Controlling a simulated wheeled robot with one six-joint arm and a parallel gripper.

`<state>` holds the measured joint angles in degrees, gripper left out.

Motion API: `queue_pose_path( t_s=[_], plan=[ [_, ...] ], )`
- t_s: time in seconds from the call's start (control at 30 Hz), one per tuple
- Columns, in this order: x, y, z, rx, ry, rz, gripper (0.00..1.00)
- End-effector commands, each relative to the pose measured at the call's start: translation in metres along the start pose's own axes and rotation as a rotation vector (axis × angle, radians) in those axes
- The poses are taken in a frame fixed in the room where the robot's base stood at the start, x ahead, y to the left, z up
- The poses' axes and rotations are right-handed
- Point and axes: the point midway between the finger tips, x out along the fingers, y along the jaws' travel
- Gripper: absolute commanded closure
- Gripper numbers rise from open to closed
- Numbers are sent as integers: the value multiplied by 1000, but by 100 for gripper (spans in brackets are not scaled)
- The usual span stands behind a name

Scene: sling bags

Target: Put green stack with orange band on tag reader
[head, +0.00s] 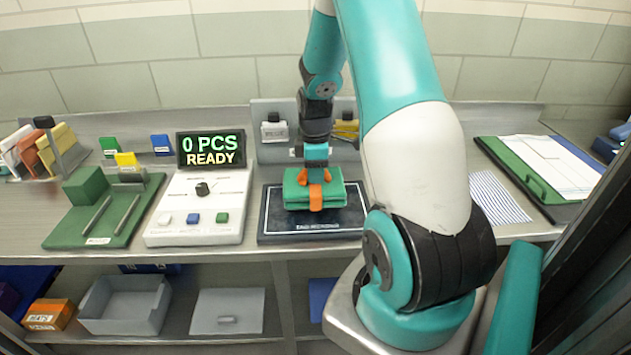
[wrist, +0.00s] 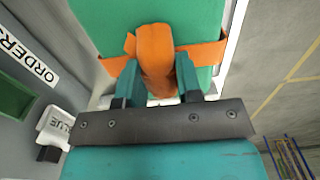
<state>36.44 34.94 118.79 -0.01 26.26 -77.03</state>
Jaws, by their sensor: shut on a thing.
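The green stack with the orange band (head: 331,195) is over the dark tag reader (head: 275,227), within its outline. Whether it rests on the surface or hangs just above it, I cannot tell. My gripper (head: 316,176) is above the stack, shut on the orange band's raised part. In the wrist view, the two teal fingers of my gripper (wrist: 157,80) stand on either side of the orange band (wrist: 155,50), with the green stack (wrist: 95,25) behind it. The display (head: 211,149) reads "0 PCS READY".
A white control box (head: 197,185) with a knob and buttons stands left of the reader. Further left is a green fixture (head: 90,215). A green clipboard (head: 520,165) and striped sheet (head: 498,197) lie to the right. A grey panel with bins (head: 270,115) stands behind.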

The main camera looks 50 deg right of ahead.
Motion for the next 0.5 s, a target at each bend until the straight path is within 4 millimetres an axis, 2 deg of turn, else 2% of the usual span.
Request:
queue_pose_path(
  t_s=[0.3, 0.5],
  plan=[
    [37, 0, 1, 2, 0, -2, 100],
    [40, 0, 1, 2, 0, 2, 100]
  ],
)
